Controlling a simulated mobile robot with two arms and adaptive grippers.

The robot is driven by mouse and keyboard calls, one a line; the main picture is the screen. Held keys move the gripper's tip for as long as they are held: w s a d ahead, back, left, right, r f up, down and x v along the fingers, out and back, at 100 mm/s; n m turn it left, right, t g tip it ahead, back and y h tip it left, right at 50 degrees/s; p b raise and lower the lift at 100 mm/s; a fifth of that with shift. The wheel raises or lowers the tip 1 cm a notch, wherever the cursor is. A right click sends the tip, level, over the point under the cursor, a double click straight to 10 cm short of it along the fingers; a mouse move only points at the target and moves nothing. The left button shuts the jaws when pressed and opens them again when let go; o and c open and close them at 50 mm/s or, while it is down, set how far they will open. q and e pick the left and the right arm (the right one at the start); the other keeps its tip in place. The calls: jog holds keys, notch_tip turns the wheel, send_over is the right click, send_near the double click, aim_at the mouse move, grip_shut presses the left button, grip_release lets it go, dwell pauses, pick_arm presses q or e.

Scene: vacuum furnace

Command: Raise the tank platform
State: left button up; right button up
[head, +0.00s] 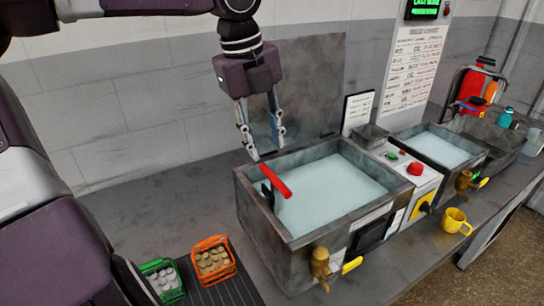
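The larger metal tank (264,217) stands on the bench, filled with pale blue liquid (330,185). A red-handled lever (275,181) sits at its left end, with a dark bracket by the wall. A platform inside the tank cannot be made out under the liquid. My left gripper (266,150) points down above the tank's back left corner, just above the red handle. Its two fingers are apart with nothing between them. It seems clear of the handle, though the exact gap cannot be told. My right gripper is not in view.
A raised metal lid (310,85) stands behind the tank. A control box with a red button (415,168) and a second tank (437,148) are to the right. Green (163,280) and orange (213,259) baskets sit at front left. A yellow mug (454,221) stands at right.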

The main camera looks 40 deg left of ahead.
aim_at(272, 174)
pick_arm(q)
jog(key=f, duration=0.2)
jog(key=d+f, duration=0.1)
jog(key=shift+s+p, duration=0.25)
jog(key=shift+p, duration=0.1)
jog(key=f, duration=0.1)
jog(key=w+f, duration=0.1)
jog(key=f, duration=0.1)
jog(key=shift+w+a+f+p, duration=0.1)
jog(key=shift+a+f+p, duration=0.05)
jog(key=shift+f+p, duration=0.15)
jog(key=shift+f, duration=0.3)
jog(key=c, duration=0.4)
grip_shut()
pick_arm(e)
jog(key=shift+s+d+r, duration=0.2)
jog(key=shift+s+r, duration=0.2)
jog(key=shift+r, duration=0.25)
pick_arm(q)
jog(key=shift+r, duration=0.1)
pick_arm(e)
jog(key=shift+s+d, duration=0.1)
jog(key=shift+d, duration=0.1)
